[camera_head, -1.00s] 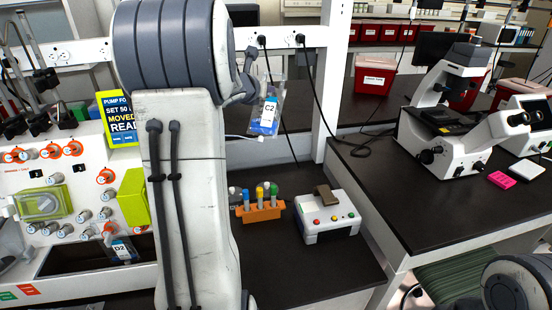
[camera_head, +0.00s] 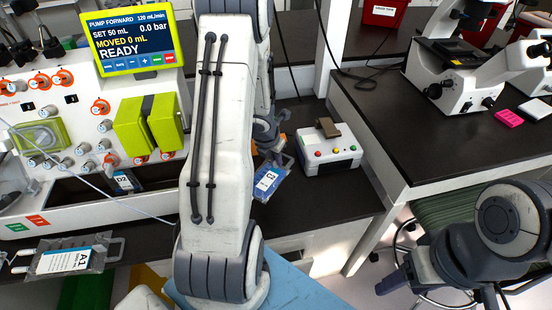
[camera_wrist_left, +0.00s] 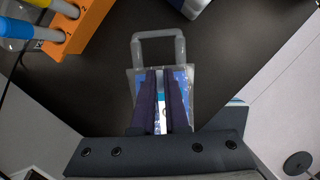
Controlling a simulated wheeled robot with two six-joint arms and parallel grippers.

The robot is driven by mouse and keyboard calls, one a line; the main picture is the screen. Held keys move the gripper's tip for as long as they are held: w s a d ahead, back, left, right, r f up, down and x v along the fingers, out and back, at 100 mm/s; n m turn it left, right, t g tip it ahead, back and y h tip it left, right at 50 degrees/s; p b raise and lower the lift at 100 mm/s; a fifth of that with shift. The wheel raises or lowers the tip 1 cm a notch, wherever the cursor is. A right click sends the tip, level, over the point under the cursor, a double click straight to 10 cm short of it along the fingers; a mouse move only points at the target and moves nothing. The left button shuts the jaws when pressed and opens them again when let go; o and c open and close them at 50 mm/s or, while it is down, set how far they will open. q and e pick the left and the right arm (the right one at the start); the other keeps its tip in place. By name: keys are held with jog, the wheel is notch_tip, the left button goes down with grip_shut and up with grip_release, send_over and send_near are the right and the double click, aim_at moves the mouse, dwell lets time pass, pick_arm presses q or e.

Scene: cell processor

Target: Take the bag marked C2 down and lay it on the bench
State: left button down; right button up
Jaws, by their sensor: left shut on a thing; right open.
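The C2 bag (camera_head: 268,184) is a clear pouch with blue contents and a white label. It hangs tilted from my left gripper (camera_head: 276,152), over the dark bench (camera_head: 330,205) near its front. My left gripper is shut on the bag. In the left wrist view the bag (camera_wrist_left: 183,78) shows between and behind the dark fingers (camera_wrist_left: 163,100), with its clear handle loop beyond them. I cannot tell whether the bag touches the bench. My right gripper (camera_head: 388,284) is open and empty at the lower right, away from the bench.
A white device with coloured buttons (camera_head: 335,158) stands just right of the bag. An orange tube rack (camera_wrist_left: 82,28) is close by, mostly hidden in the head view. Bag D2 (camera_head: 124,181) and bag A1 (camera_head: 72,260) are at the left. Bare bench lies right of the bag.

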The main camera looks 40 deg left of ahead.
aim_at(273, 169)
pick_arm(q)
jog(key=shift+f+b, duration=4.55)
jog(key=shift+f, duration=0.15)
jog(key=c, duration=0.8)
grip_release()
jog(key=shift+c, duration=0.2)
jog(key=p+v, duration=0.7)
jog(key=v, duration=0.3)
jog(key=shift+r, duration=0.3)
